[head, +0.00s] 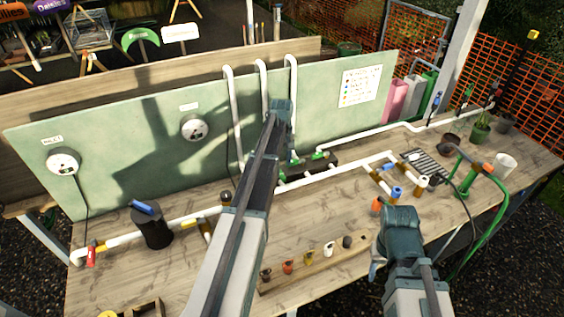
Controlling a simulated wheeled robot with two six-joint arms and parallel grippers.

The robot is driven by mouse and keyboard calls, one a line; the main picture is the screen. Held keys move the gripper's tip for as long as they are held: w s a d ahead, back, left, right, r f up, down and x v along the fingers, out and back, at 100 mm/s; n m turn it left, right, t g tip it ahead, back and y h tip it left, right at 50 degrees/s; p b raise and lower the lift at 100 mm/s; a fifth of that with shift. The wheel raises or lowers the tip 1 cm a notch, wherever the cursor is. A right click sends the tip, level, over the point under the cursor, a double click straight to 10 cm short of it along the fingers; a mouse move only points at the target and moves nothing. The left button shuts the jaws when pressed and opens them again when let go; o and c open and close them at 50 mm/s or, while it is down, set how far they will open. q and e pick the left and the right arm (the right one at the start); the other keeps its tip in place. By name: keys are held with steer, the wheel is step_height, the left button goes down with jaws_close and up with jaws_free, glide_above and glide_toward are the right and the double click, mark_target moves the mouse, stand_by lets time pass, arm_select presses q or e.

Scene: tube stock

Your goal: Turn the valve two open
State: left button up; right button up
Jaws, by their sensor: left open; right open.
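A white pipe line with several valves runs along the wooden table (340,267). A blue handle (145,207) tops a black cylinder (153,230) at the left. A red valve handle (91,257) is at the pipe's left end. Green valve handles (318,155) sit near the panel's foot, and a blue one (397,192) is at the right. I cannot tell which is valve two. My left gripper (280,112) is raised before the panel, its fingers mostly hidden. My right gripper (379,262) is over the table's front right, holding nothing visible. Both are open.
A green panel (140,150) with two round gauges (64,162) stands along the back. A wooden rack (315,264) with several small fittings lies in front. A green hose (496,210), pots and a white cup (505,166) stand at the right. The front middle is partly clear.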

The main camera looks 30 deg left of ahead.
mark_target(282, 174)
arm_select(q)
step_height(282, 174, up, 9)
steer(key=p, duration=0.7)
steer(key=shift+f, duration=0.2)
arm_select(e)
step_height(282, 174, up, 8)
steer(key=shift+r, duration=0.25)
arm_select(q)
steer(key=s+d+f+m+b, duration=0.4)
steer(key=s+d, duration=0.5)
steer(key=d, duration=0.1)
steer(key=s+d+f+m+b, duration=0.3)
steer(key=s+d+f+m, duration=0.1)
steer(key=s+d, duration=0.5)
steer(key=s+d+f+m+y+b, duration=0.1)
steer(key=s+d+f+m+b, duration=0.3)
steer(key=s+d, duration=0.6)
steer(key=shift+d+m+b, duration=0.35)
steer(key=shift+d+m, duration=0.25)
steer(key=shift+m, duration=0.3)
arm_select(e)
step_height(282, 174, down, 12)
arm_select(q)
steer(key=shift+w, duration=0.1)
